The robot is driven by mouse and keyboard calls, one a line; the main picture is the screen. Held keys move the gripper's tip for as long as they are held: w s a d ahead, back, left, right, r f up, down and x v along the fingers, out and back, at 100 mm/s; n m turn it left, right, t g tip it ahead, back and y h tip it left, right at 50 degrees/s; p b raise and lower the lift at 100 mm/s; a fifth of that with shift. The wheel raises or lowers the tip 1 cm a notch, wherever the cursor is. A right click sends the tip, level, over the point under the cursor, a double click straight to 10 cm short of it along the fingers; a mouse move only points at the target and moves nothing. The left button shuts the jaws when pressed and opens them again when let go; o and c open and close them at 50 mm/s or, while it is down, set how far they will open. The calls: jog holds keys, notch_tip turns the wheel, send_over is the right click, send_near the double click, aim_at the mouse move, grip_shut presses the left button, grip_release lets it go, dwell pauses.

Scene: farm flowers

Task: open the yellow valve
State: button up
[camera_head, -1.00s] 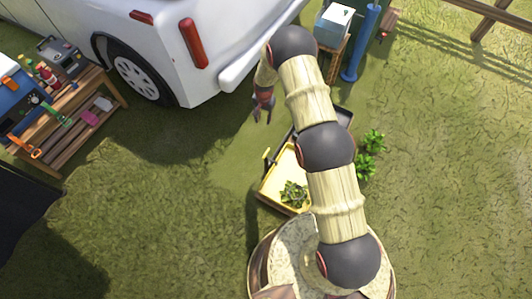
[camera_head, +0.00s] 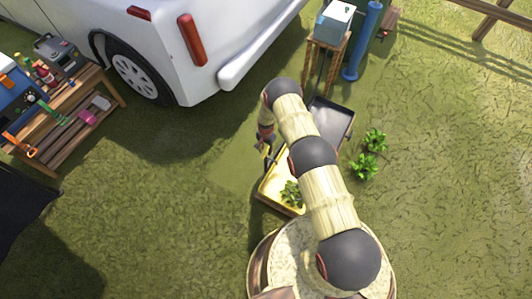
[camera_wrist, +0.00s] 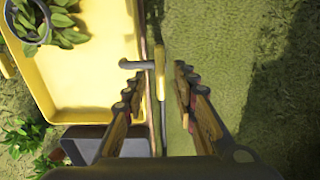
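The yellow valve (camera_wrist: 160,75) shows in the wrist view as a narrow yellow handle by a grey spout (camera_wrist: 132,64), beside the yellow tray's edge. My gripper (camera_wrist: 160,80) is open, with one finger on each side of the yellow handle and visible space between. I cannot tell whether the handle is at fingertip depth. In the head view my gripper (camera_head: 266,141) is above the tray's upper left side, near the dark tap pipe. The valve's yellow part is too small to make out there.
The yellow tray (camera_head: 271,190) holds a leafy plant (camera_head: 291,193). A dark tray (camera_head: 331,119) lies beyond it, also in the wrist view (camera_wrist: 82,143). Green plants (camera_head: 366,165) grow to the right. A white vehicle (camera_head: 215,45) and a wooden bench (camera_head: 75,120) stand left. Grass lies open between.

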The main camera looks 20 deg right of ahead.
jog(key=shift+f, duration=0.9)
jog(key=shift+c, duration=1.3)
jog(key=c, duration=0.4)
grip_shut()
